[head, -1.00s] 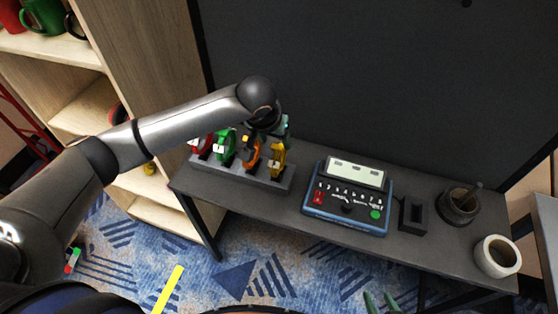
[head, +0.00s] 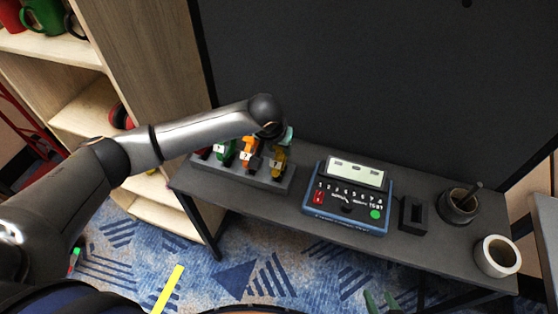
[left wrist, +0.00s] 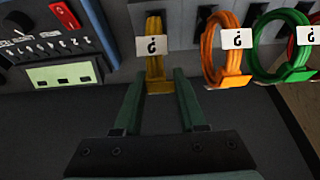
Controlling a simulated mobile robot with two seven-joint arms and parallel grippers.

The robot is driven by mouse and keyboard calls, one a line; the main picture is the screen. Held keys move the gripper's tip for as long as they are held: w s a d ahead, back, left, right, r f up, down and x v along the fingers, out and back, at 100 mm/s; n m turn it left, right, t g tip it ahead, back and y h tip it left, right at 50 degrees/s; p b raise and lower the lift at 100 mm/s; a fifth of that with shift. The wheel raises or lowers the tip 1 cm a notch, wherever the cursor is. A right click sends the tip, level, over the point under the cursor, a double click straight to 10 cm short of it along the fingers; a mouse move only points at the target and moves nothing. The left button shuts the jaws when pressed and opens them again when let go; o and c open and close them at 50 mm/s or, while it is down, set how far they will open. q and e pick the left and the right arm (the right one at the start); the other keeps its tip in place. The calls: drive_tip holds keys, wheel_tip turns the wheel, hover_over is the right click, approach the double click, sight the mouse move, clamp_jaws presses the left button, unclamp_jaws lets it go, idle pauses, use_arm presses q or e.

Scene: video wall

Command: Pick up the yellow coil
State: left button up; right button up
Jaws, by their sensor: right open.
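The yellow coil (head: 280,161) hangs at the right end of a dark rack on the desk, with its white tag partly hidden by my left gripper. In the left wrist view the yellow coil (left wrist: 155,60) stands upright at top centre. My left gripper (left wrist: 158,74) is open, its two green fingers reaching either side of the coil's lower part with gaps. In the head view my left gripper (head: 284,136) is over the coil, mostly hidden by the arm. My right gripper (head: 380,301) shows only its green fingertips at the bottom edge, apart and empty.
Orange (head: 249,154) and green (head: 226,148) coils hang left of the yellow one, with a red coil (head: 204,152) beyond. A blue-edged device (head: 347,204) is to the right. A black holder (head: 413,214), dark pot (head: 458,206) and white mug (head: 497,257) stand farther right.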

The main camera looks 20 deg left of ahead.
use_arm(q)
clamp_jaws()
idle(0.9)
